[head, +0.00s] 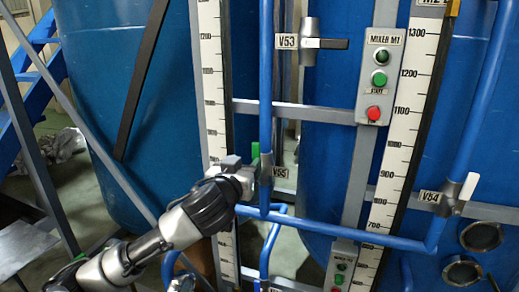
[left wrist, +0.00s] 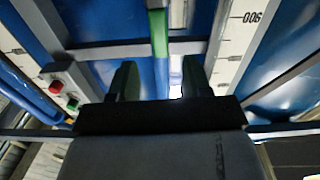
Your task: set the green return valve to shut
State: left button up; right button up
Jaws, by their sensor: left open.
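My left gripper (head: 246,174) is open at the valve, just below and left of the visible green part. The gripper hides part of the valve. In the left wrist view the green handle (left wrist: 159,34) runs down from the top edge toward the gap between the two dark fingers (left wrist: 160,82). I cannot tell whether a finger touches it. My right gripper is out of view.
Valve V53 (head: 309,42) with a dark handle is above, and V54 (head: 451,196) with a white handle is at right. The Mixer M1 button box (head: 380,80) sits between them. Blue pipes, grey rails and white level scales (head: 211,80) crowd the space before the tanks.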

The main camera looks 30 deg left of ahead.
aim_at(255, 153)
pick_arm(q)
jog(key=p+x, duration=0.2)
jog(key=x, duration=0.6)
jog(key=shift+w+p, duration=0.3)
jog(key=shift+p, duration=0.1)
jog(key=shift+w+a, duration=0.15)
jog(key=shift+w, duration=0.4)
jog(key=shift+f, duration=0.1)
grip_shut()
